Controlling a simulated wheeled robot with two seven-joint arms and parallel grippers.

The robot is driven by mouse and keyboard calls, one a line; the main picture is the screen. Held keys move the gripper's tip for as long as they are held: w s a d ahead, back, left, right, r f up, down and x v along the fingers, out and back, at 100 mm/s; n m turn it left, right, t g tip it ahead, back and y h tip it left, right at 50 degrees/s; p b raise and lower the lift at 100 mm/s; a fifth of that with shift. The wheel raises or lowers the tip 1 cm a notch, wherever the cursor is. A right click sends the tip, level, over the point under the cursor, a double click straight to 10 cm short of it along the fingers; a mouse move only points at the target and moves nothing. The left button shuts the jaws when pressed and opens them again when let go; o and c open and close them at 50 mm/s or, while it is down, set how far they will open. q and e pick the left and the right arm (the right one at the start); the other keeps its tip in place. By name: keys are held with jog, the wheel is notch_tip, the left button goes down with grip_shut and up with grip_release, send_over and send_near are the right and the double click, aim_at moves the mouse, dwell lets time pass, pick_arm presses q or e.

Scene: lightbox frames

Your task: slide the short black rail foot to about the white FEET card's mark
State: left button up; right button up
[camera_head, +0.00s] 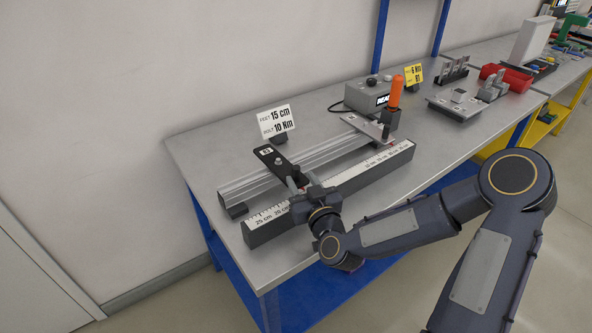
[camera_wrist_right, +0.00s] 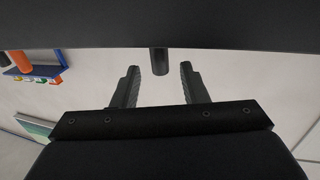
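The short black rail foot (camera_head: 270,160), a dark plate with a small white label, lies across the silver rail (camera_head: 318,157) near its left part. The white FEET card (camera_head: 276,121) reads "FEET 15 cm, BOLT 10 Nm" and stands behind the rail. A dark bar with a white centimetre scale (camera_head: 262,220) runs along the front; my right gripper covers part of its marks. My right gripper (camera_head: 296,183) is at the front end of the black foot. In the right wrist view its fingers (camera_wrist_right: 158,88) are apart, with a dark cylinder (camera_wrist_right: 159,61) between their tips. My left gripper is not in view.
A light grey plate (camera_head: 368,127) crosses the rail farther right, beside an orange-handled tool (camera_head: 396,92). A grey box (camera_head: 367,96), a yellow card (camera_head: 413,74) and a red bin (camera_head: 506,77) stand farther along. The bench's left end (camera_head: 200,150) is clear.

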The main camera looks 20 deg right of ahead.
aim_at(298, 174)
jog(key=w, duration=0.4)
jog(key=shift+w+a+p, duration=0.2)
jog(key=shift+w+p, duration=0.15)
jog(key=shift+w, duration=0.05)
jog(key=shift+c, duration=0.3)
grip_shut()
